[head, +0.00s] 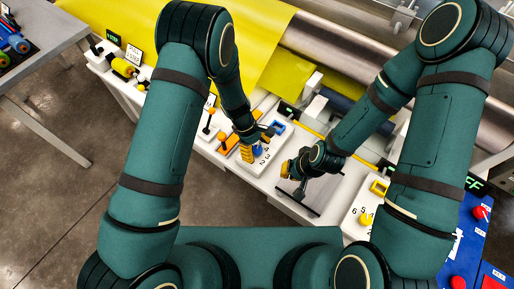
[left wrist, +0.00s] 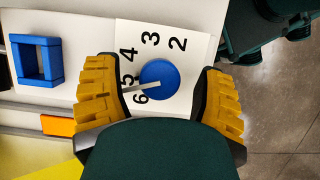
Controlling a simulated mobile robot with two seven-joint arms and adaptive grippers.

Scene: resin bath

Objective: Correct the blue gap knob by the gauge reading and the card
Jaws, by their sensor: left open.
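The blue knob (left wrist: 159,72) sits on a white plate (left wrist: 190,42) with printed numbers 2 to 6. Its pale pointer (left wrist: 140,86) points left, between 5 and 6. My left gripper (left wrist: 157,80) is open, with one yellow finger on each side of the knob; I cannot tell whether they touch it. In the head view, my left gripper (head: 252,143) is over this plate and partly hides the knob. My right gripper (head: 291,170) is near a grey panel to the right; its opening is unclear. No gauge value or card is readable.
A blue square frame (left wrist: 36,60) stands beside the knob plate. An orange block (left wrist: 58,126) is near it. A yellow knob (head: 366,219) with its own number plate is at the right. Red buttons (head: 480,212) are on a blue panel. Rollers with yellow sheet lie behind.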

